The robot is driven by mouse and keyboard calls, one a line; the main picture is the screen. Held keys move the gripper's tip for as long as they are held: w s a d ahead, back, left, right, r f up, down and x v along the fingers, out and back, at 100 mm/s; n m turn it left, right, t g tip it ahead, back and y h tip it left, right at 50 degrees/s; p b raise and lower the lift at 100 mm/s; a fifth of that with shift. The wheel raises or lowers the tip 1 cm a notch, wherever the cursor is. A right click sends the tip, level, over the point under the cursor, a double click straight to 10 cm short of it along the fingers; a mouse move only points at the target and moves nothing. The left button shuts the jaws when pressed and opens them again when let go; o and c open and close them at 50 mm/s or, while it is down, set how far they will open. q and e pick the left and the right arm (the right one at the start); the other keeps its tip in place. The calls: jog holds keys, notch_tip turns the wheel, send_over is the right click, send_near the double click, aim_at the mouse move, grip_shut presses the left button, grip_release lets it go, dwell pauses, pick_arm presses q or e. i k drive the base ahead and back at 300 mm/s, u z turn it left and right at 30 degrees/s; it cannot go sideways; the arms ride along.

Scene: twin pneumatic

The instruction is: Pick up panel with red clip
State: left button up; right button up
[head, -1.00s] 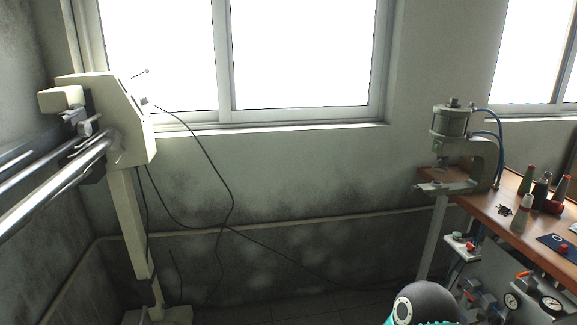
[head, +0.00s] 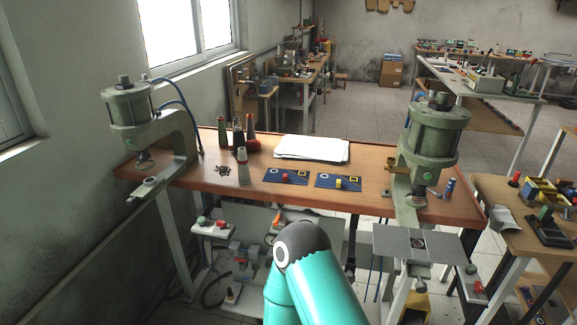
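The panel with the red clip (head: 297,181) is a flat dark blue plate lying on the wooden workbench, left of the bench's middle. Its red clip (head: 286,176) sits near its centre. A teal arm link of mine with a dark joint reaches up from the bottom, in front of the bench. Neither of my grippers shows.
Green pneumatic presses stand at the bench's left (head: 148,130) and right (head: 430,150) ends. White sheets (head: 312,148) lie behind the panels. Several thread cones or bottles (head: 242,155) and small dark parts (head: 223,170) are left of them. The wooden bench (head: 360,209) is clear in front.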

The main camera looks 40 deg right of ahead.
aim_at(278, 175)
jog(key=z, duration=0.3)
jog(key=i, duration=0.85)
jog(key=z, duration=0.4)
jog(key=k, duration=0.9)
jog(key=z, duration=0.2)
jog(key=i, duration=0.9)
jog(key=u, duration=0.05)
